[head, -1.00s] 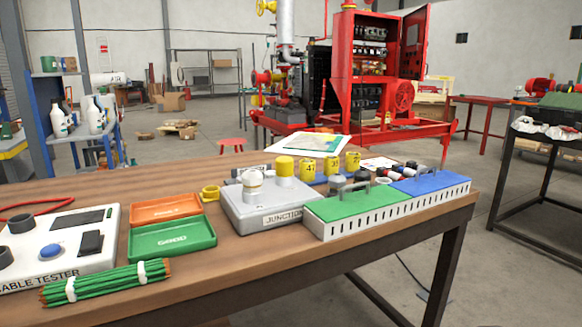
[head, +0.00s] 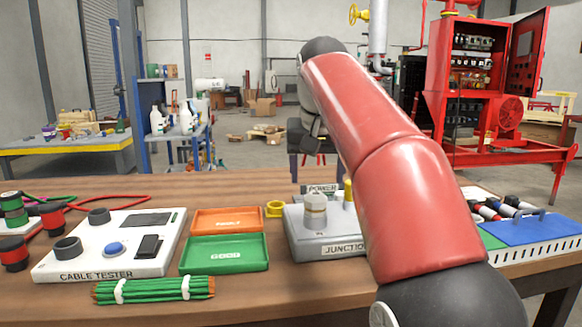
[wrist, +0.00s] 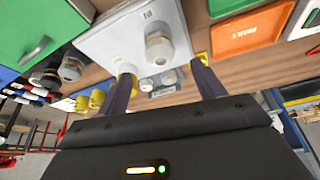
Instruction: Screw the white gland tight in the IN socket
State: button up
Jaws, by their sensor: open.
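The white gland (head: 315,208) stands upright on the grey junction box (head: 325,246), at its left socket. In the wrist view the white gland (wrist: 159,48) shows on the box top (wrist: 103,40), beside a small label too blurred to read surely. My gripper (head: 313,176) points down over the box, open and empty. In the wrist view its two dark fingers (wrist: 163,72) are apart, with the gland between and slightly above their tips, not gripped. A yellow gland (head: 348,191) stands to the right, partly hidden by my arm. How deep the white gland sits cannot be told.
A yellow ring (head: 275,208) lies left of the box. Orange (head: 226,221) and green (head: 225,253) trays, a cable tester (head: 112,245) and a green cable bundle (head: 153,289) lie further left. A POWER block (head: 322,189) stands behind the box.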

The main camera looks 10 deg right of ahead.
aim_at(315, 194)
jog(key=b+x, duration=0.2)
jog(key=x, duration=0.5)
jog(key=shift+w+f, duration=0.2)
jog(key=shift+f, duration=0.05)
jog(key=c, duration=1.1)
jog(key=o, duration=0.3)
jog(key=shift+c, duration=1.2)
jog(key=m+h+p, duration=0.1)
jog(key=m+p, duration=0.1)
jog(key=m, duration=0.1)
jog(key=shift+r+g, duration=0.15)
jog(key=shift+g, duration=0.15)
jog(key=m+h, duration=0.1)
jog(key=m, duration=0.2)
jog(key=shift+m+g, duration=0.3)
jog(key=shift+m, duration=0.1)
jog(key=shift+m+g+h, duration=0.3)
jog(key=shift+m+h, duration=0.2)
jog(key=shift+m, duration=0.7)
